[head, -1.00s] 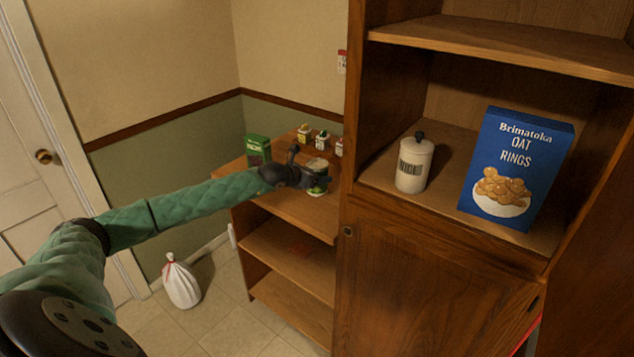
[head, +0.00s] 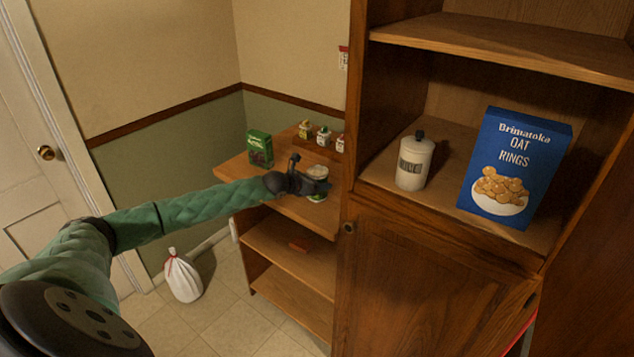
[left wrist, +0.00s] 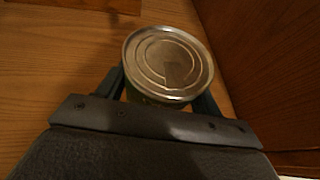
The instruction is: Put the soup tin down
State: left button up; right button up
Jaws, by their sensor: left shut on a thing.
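The soup tin (head: 317,171) is at the top of the low shelf unit, beside the tall cabinet. In the left wrist view its ringed metal lid (left wrist: 168,62) faces the camera, and the tin sits between the two fingers. My left gripper (head: 318,187) is shut on the tin and hides much of its side. The tin looks upright. I cannot tell whether its base touches the wooden top (head: 285,203). My right gripper is not in view.
A green box (head: 260,149) stands at the back left of the top. Several small bottles (head: 323,136) stand at the back. The cabinet side wall is close on the right. A white canister (head: 414,161) and a blue cereal box (head: 514,168) stand in the cabinet.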

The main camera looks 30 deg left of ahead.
pick_arm(q)
jog(key=o, duration=1.3)
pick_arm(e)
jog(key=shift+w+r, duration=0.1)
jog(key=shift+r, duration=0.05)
pick_arm(q)
jog(key=shift+r, duration=0.1)
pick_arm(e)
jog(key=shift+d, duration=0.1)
pick_arm(q)
jog(key=shift+s, duration=0.2)
jog(key=shift+s+a, duration=0.1)
jog(key=shift+s, duration=0.2)
jog(key=b+v, duration=0.2)
jog(key=v, duration=0.3)
jog(key=shift+b+v, duration=1.35)
jog(key=shift+v, duration=1.75)
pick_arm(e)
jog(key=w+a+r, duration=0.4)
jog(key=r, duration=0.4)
pick_arm(q)
jog(key=shift+r, duration=0.1)
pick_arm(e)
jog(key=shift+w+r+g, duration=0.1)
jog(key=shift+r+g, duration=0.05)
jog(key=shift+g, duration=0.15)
